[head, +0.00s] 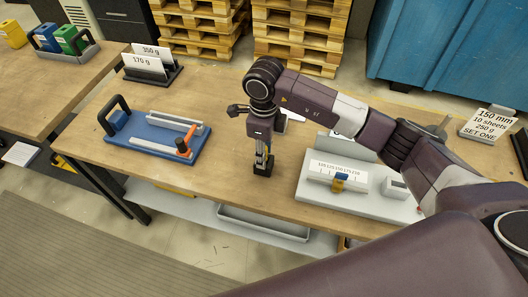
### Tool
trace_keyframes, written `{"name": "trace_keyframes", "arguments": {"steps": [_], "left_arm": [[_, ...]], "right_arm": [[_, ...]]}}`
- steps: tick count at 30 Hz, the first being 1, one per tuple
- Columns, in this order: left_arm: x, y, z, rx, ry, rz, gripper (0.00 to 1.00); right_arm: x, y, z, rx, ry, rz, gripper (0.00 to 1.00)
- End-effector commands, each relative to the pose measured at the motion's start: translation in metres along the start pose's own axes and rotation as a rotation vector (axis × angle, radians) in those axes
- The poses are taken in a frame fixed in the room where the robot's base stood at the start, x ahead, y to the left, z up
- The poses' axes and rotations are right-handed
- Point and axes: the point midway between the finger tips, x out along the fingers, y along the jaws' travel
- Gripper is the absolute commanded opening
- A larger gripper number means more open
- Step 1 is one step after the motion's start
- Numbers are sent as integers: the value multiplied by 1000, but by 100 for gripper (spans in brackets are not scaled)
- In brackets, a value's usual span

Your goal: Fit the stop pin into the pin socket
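My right gripper (264,166) points down over the middle of the wooden table, its dark tips close to the tabletop. It is small here, and I cannot tell whether its fingers are shut or hold the stop pin. I cannot make out the pin socket or pick out the stop pin for sure. My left gripper is not in view.
A blue stapling base (155,138) with an orange-tipped lever (184,146) lies left on the table (230,192). Card holders (150,68) stand behind it. A sign (489,124) stands at right. Bare tabletop lies between the blue base and my gripper.

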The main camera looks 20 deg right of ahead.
Motion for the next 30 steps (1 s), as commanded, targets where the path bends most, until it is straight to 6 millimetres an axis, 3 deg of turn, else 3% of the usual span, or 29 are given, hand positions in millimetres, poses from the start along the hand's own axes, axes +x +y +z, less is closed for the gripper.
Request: {"name": "trace_keyframes", "arguments": {"steps": [8, 21, 30], "left_arm": [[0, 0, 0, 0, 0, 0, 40], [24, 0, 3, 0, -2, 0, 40], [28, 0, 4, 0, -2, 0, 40]], "right_arm": [[-9, -1, 1, -1, -3, -2, 33], [-98, -1, 1, -1, -3, -3, 33], [-123, 0, 0, 0, 0, 0, 33]]}}
